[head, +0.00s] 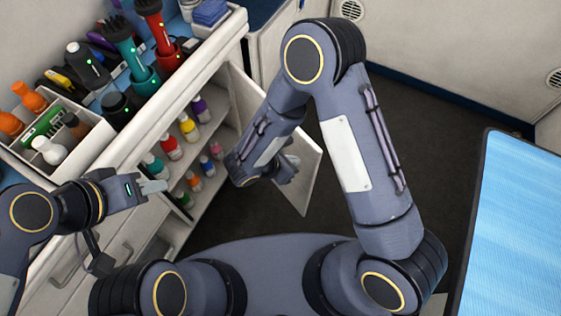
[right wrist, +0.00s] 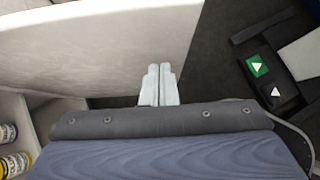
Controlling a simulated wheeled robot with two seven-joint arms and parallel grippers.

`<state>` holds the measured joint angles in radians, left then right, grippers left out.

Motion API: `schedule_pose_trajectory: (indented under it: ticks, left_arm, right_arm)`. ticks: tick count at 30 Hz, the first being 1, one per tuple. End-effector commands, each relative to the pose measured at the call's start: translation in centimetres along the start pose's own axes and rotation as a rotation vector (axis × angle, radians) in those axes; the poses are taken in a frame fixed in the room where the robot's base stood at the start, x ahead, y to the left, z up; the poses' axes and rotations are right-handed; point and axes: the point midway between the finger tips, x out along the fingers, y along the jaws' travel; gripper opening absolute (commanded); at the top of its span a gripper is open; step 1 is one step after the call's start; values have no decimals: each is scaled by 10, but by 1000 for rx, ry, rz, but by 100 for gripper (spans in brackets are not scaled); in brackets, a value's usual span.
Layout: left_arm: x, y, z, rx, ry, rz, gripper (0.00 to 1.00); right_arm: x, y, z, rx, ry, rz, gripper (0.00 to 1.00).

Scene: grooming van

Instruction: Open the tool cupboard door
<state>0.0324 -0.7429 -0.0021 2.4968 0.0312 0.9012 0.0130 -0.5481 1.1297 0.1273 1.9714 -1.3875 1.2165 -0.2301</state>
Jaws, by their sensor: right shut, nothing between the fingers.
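The tool cupboard (head: 215,125) stands open in the head view, with several coloured bottles on its shelves. Its white door (head: 302,185) is swung well out from the front, partly hidden behind my right arm. My right gripper (head: 291,167) is at the door's inner side, its fingers shut and empty. In the right wrist view, the closed fingertips (right wrist: 160,72) overlap the door panel (right wrist: 100,45) near its edge; I cannot tell whether they touch it. My left gripper (head: 162,186) is in front of the shelves at left, its finger gap unclear.
The counter above holds a white divided tray (head: 88,152) of bottles and several upright grooming tools. A blue-topped table (head: 520,225) stands at the right. Dark floor (head: 430,130) is clear between the door and that table. Drawers lie below my left arm.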

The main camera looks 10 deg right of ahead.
Motion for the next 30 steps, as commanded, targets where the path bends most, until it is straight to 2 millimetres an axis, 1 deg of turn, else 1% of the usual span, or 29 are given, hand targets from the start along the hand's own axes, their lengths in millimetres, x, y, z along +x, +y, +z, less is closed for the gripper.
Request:
schedule_pose_trajectory:
  ticks: [1,6,19,21,23,26,30]
  left_arm:
    - [-2,1,-1,0,0,0,36]
    - [-4,2,-2,0,0,0,36]
    - [-4,2,-2,0,0,0,36]
    - [-2,1,-1,0,0,0,36]
    - [2,-1,1,0,0,0,36]
    - [10,-5,5,0,0,0,36]
    - [24,-11,12,0,0,0,36]
  right_arm:
    - [4,0,8,5,0,-2,0]
    - [16,0,20,5,0,0,0]
    - [19,1,23,4,-1,2,0]
    - [23,0,25,-1,-1,7,0]
    - [30,1,31,-11,-2,21,0]
    - [49,0,47,-47,-3,60,0]
    - [80,0,76,-117,-1,132,0]
